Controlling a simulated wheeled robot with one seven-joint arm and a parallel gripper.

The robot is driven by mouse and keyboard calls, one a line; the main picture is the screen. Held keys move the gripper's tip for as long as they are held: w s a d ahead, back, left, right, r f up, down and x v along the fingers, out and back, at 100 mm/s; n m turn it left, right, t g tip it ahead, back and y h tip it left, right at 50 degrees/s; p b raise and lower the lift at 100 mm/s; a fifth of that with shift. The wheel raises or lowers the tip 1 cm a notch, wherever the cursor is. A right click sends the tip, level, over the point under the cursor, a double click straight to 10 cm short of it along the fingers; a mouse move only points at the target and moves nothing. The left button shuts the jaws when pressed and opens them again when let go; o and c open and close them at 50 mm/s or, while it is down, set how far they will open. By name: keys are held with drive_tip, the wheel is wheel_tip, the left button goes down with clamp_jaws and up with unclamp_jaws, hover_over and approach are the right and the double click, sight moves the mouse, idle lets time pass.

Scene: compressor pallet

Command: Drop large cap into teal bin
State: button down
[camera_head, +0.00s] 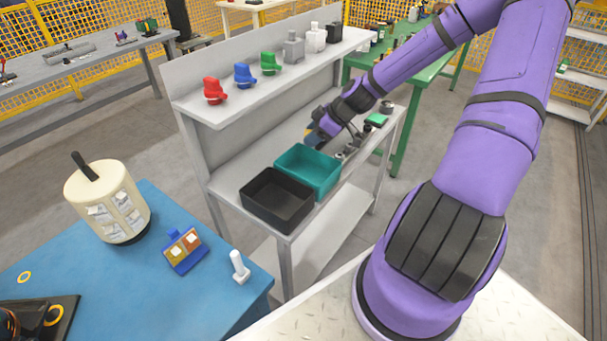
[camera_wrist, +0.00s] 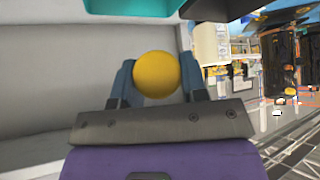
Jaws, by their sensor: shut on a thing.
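My gripper (camera_head: 317,134) is shut on the large cap, a round yellow piece (camera_wrist: 157,75) held between its two blue fingers in the wrist view. In the head view the cap is mostly hidden by the fingers. The gripper is just behind the teal bin (camera_head: 300,178), near its far edge, and appears above the bench surface. The teal bin is an open box on the grey workbench. In the wrist view part of the teal bin (camera_wrist: 130,7) shows at the top edge, ahead of the cap.
A black bin (camera_head: 272,214) stands directly in front of the teal bin. A raised shelf (camera_head: 235,108) with red, blue, green and grey parts runs along the bench's left side. Small metal parts (camera_head: 350,150) lie right of the teal bin. A blue table (camera_head: 205,295) stands at lower left.

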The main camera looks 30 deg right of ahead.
drive_tip(key=shift+f, duration=2.2)
drive_tip(key=c, duration=0.6)
unclamp_jaws()
drive_tip(key=shift+o, duration=0.2)
drive_tip(key=shift+d+r, duration=0.1)
drive_tip(key=v, duration=1)
drive_tip(key=shift+s+d, duration=0.15)
drive_tip(key=shift+s, duration=0.1)
drive_tip(key=shift+r, duration=0.15)
